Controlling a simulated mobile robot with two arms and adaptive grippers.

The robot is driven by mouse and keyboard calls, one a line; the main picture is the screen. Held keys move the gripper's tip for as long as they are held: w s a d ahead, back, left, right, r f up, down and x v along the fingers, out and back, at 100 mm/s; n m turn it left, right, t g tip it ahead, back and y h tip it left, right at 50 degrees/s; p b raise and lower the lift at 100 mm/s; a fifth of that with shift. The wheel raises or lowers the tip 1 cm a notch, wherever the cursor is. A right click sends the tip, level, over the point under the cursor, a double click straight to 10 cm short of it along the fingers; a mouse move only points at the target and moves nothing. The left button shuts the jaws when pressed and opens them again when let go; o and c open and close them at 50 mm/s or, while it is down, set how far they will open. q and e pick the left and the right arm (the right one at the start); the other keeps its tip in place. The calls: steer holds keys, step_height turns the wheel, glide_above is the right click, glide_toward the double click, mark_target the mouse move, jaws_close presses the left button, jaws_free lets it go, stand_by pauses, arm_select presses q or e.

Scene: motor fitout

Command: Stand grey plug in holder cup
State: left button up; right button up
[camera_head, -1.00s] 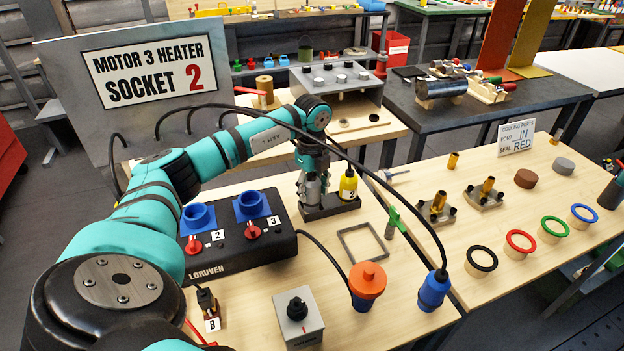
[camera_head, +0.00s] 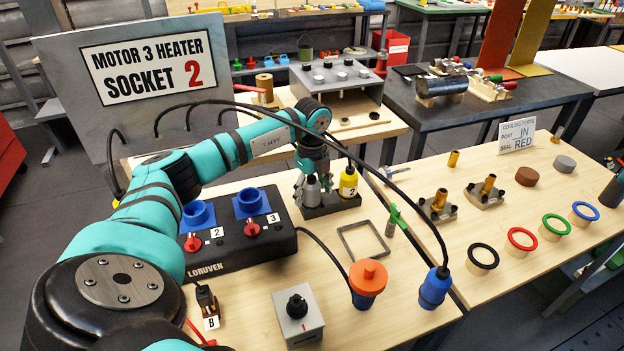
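The grey plug (camera_head: 312,190) stands upright at the left place of the dark holder (camera_head: 335,207), beside a yellow plug (camera_head: 348,181) tagged 2. The holder's rim hides its lower end. My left gripper (camera_head: 312,178) is right above and around the top of the grey plug, pointing down. Its fingers are spread to either side of the plug and look open. The arm and fingers partly hide the plug's top. My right gripper is out of view.
A black LORUVEN box (camera_head: 240,254) with blue sockets stands left of the holder. A square grey frame (camera_head: 364,243), an orange-capped plug (camera_head: 368,278) and a blue plug (camera_head: 434,289) are to the right. A cable arches over the bench. A large sign (camera_head: 146,73) stands behind.

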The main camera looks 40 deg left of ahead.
arm_select(q)
step_height(320, 180, up, 12)
stand_by(0.6)
